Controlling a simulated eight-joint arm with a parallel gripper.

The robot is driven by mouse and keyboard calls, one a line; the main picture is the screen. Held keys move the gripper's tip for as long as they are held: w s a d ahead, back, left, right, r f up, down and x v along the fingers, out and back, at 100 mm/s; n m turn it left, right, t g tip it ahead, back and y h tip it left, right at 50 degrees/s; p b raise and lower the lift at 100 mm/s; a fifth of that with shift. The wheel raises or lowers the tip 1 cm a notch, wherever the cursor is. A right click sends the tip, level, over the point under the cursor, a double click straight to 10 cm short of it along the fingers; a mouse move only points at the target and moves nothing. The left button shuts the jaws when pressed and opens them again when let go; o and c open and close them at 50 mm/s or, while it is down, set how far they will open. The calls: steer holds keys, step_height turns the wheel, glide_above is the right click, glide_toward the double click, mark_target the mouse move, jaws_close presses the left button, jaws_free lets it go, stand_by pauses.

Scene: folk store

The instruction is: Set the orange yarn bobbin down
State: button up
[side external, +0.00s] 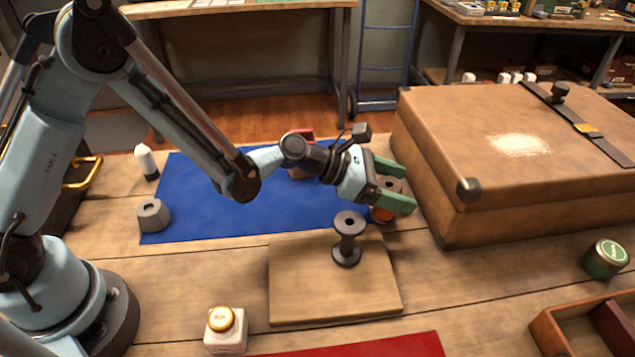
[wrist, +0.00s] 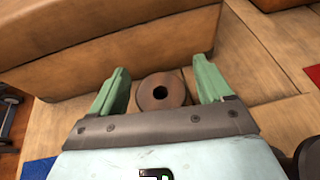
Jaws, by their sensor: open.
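The orange yarn bobbin (side external: 381,214) stands upright on the wooden table beside the brown case, mostly hidden behind my gripper in the side view. In the wrist view its round brown top with a dark centre hole (wrist: 161,91) shows between the fingers. My gripper (side external: 402,184) has its green fingers open, one on each side of the bobbin. In the wrist view a gap shows between the bobbin and each finger (wrist: 162,82).
A large brown case (side external: 440,190) stands close behind the bobbin. A dark empty spool (side external: 347,240) stands on a wooden board (side external: 300,290) in front. A blue mat (side external: 220,200) lies left, a green tin (side external: 605,259) right.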

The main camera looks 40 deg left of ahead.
steer(key=s+a+r+m+y, duration=0.3)
steer(key=s+a+m, duration=0.3)
steer(key=a+m, duration=0.2)
steer(key=s+a+r+m+y, duration=0.3)
steer(key=s+a+m, duration=0.3)
steer(key=a+m, duration=0.2)
steer(key=s+a+r+m+g+y, duration=0.1)
steer(key=s+a+r+m+y, duration=0.1)
steer(key=s+a+m+y, duration=0.2)
steer(key=s+a+m, duration=0.3)
steer(key=a+m, duration=0.1)
steer(key=m, duration=0.1)
steer(key=shift+a+r+y, duration=0.15)
steer(key=shift+r+y, duration=0.25)
